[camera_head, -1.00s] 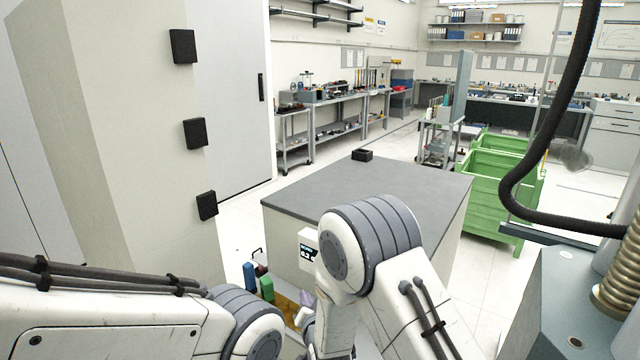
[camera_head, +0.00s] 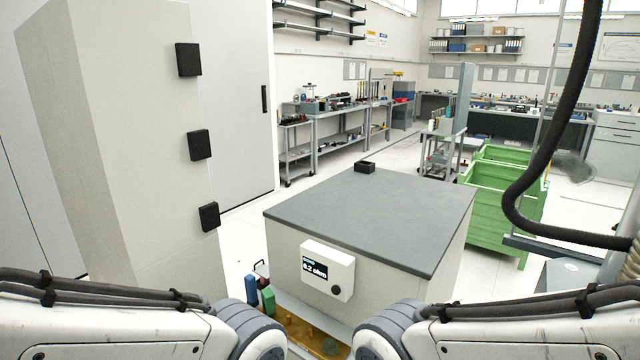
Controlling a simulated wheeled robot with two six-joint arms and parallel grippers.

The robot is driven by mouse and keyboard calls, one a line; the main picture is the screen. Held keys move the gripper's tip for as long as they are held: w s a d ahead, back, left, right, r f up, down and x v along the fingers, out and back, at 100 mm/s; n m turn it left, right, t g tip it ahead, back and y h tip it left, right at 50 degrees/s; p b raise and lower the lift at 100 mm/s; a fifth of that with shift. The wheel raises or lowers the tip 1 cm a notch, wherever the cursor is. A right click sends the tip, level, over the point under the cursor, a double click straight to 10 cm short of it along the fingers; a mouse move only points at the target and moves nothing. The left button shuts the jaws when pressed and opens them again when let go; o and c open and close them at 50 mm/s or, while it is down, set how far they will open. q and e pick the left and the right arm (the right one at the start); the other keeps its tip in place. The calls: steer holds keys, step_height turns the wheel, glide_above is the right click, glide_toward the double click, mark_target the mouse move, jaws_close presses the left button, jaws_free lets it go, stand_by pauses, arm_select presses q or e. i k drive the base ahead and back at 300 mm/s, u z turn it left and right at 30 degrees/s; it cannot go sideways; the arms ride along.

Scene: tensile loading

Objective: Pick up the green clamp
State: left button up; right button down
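A green block-like thing (camera_head: 268,301), which looks like the green clamp, stands low in the picture between my two arms, at the left end of a yellowish tray (camera_head: 302,333). My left arm comes in from the lower left and my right arm from the lower right. Both grippers are below the picture's edge, so their state and any contact are hidden.
A tall cabinet (camera_head: 120,150) is at the left. Green crates (camera_head: 497,215) and a black hose (camera_head: 540,160) are at the right.

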mark_target(268, 297)
steer(key=u, duration=1.9)
steer(key=i, duration=1.55)
steer(key=z, duration=0.3)
